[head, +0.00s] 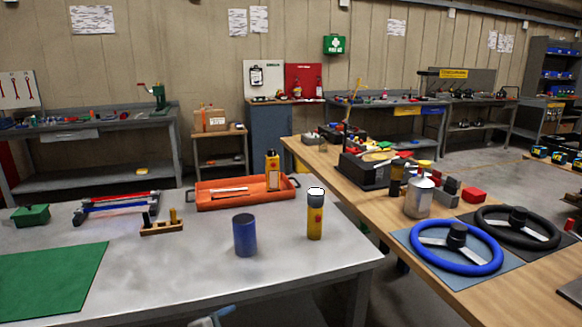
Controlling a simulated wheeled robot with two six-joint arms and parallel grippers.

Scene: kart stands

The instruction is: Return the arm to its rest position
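Neither of my grippers shows clearly in the head view. A small grey-blue piece (212,317) pokes up at the bottom edge, left of centre, in front of the metal table (190,262). I cannot tell whether it is part of my arm. Whether anything is held is hidden.
The metal table carries a green mat (48,282), a blue cylinder (244,236), a yellow bottle (315,217), an orange tray (238,204) and a green box (30,215). A wooden table (520,298) on the right holds a blue steering wheel (427,262) and a black one (545,240).

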